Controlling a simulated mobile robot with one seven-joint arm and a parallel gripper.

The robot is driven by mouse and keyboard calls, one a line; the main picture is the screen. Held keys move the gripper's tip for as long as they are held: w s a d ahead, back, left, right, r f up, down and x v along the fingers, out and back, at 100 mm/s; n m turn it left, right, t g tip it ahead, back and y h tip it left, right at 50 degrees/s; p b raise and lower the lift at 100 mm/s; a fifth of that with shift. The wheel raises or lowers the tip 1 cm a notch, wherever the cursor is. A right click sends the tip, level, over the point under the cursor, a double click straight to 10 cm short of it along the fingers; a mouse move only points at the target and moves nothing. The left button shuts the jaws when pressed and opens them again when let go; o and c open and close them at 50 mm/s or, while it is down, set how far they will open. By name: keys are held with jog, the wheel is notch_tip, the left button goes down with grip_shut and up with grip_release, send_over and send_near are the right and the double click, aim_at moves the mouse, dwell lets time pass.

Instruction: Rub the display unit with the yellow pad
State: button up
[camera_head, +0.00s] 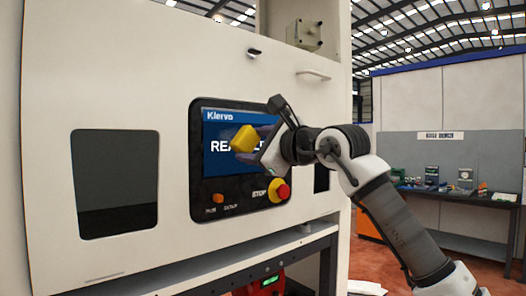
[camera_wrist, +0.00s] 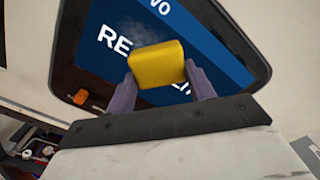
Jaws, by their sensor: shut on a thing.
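The display unit (camera_head: 222,178) is a black panel with a blue screen, set in the white machine front in the head view. The screen reads "Klervo" at the top, with large white letters partly hidden by the pad and my gripper. The screen also shows tilted in the wrist view (camera_wrist: 180,40), with a faint pale smudge above the letters. My gripper (camera_wrist: 160,80) is shut on the yellow pad (camera_wrist: 157,64), which also shows in the head view (camera_head: 244,139). The pad is in front of the screen's middle; I cannot tell whether it touches.
A red stop button (camera_head: 282,191) on a yellow base sits at the panel's lower right, below my gripper. An orange switch (camera_head: 218,198) is at its lower left. A dark window (camera_head: 115,182) is left of the panel. A shelf edge runs below. A bench (camera_head: 462,199) stands far right.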

aim_at(222, 145)
jog(key=shift+s+a+b, duration=0.7)
jog(key=shift+s+a, duration=0.1)
jog(key=shift+a, duration=0.35)
jog(key=shift+s+a+b, duration=0.7)
jog(key=shift+s+a, duration=0.1)
jog(key=shift+a, duration=0.3)
jog(key=shift+d, duration=0.1)
jog(key=shift+b+v, duration=0.6)
jog(key=shift+v, duration=2.35)
jog(key=shift+v, duration=1.5)
